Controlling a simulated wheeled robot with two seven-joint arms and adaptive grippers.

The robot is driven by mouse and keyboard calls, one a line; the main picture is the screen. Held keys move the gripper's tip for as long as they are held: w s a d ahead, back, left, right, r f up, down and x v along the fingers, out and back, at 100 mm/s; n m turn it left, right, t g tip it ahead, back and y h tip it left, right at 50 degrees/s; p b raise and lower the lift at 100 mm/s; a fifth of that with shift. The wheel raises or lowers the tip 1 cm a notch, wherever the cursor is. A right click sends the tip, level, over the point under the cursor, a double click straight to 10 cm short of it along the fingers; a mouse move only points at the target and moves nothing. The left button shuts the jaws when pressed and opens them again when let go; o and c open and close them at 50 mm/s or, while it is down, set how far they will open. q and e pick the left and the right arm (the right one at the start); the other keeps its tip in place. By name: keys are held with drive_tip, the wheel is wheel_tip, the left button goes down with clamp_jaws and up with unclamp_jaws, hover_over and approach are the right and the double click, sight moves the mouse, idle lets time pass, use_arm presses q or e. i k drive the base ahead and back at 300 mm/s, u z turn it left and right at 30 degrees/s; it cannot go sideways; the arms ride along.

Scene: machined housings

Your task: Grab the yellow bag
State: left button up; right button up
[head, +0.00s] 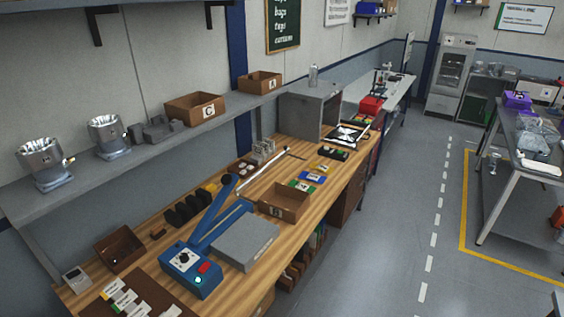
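Several small flat coloured packets lie on the wooden workbench (225,205) behind the open cardboard box marked B (286,202). One small yellow packet (323,168) lies at the far end of this group. A blue packet (313,177) lies in front of it, and a green and yellow one (300,186) is nearest the box. They are too small for me to tell which is the yellow bag. Neither of my grippers shows in the head view.
A blue sealer-like machine (190,272) with a raised arm and a grey block (245,241) fill the near bench. A grey shelf (75,185) holds metal canisters and cardboard boxes A (260,82) and C (194,108). The floor right of the bench is clear.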

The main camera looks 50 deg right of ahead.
sight(321, 168)
drive_tip(key=z, duration=2.05)
drive_tip(key=k, duration=1.05)
drive_tip(key=z, duration=0.75)
drive_tip(key=i, duration=1.85)
drive_tip(key=z, duration=0.35)
drive_tip(key=i, duration=1.95)
drive_tip(key=u, duration=0.6)
drive_tip(key=i, duration=1.1)
drive_tip(key=u, duration=1.8)
drive_tip(key=i, duration=0.9)
drive_tip(key=u, duration=0.8)
